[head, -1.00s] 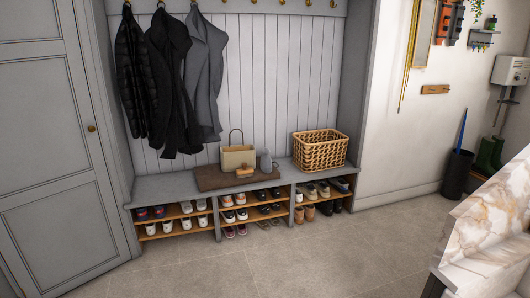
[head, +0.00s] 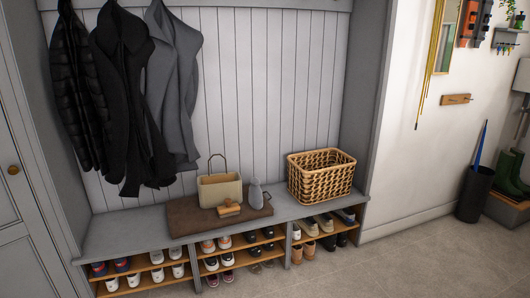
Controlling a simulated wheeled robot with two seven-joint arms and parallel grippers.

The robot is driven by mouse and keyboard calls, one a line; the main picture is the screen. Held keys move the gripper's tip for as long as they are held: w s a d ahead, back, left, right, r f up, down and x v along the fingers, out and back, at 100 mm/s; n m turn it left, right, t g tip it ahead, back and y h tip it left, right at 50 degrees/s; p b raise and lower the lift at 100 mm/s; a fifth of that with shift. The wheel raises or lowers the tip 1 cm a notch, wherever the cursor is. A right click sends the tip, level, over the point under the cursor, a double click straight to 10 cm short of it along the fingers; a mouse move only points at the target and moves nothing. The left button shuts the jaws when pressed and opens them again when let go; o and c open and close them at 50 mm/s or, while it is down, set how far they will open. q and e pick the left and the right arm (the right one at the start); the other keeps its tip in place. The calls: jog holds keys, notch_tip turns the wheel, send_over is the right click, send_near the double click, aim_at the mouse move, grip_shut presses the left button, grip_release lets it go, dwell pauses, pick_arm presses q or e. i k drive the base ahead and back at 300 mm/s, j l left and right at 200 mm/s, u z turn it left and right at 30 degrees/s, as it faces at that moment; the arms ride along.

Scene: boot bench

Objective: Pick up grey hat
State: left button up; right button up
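A small grey object (head: 255,194), rounded and tapering upward, stands on the bench at the right end of a brown mat (head: 187,220). It may be the grey hat, but it is too small to be sure. A beige bag or basket with a thin raised handle (head: 219,188) stands to its left. A wooden brush-like object (head: 229,209) lies on the mat in front of them. Neither of my grippers is in view.
A woven basket (head: 321,177) stands on the bench (head: 125,232) at right. Shelves below hold several pairs of shoes (head: 316,223). Dark and grey coats (head: 172,80) hang above the left end. Grey tiled floor (head: 400,265) in front is clear.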

aim_at(255, 198)
jog(key=i+z, duration=0.15)
jog(key=i, duration=0.6)
jog(key=i+j+z, duration=0.15)
jog(key=i, duration=0.55)
jog(key=i+l, duration=0.25)
jog(key=i, duration=0.15)
jog(key=i+l+z, duration=0.1)
jog(key=i+l, duration=0.4)
jog(key=i, duration=0.25)
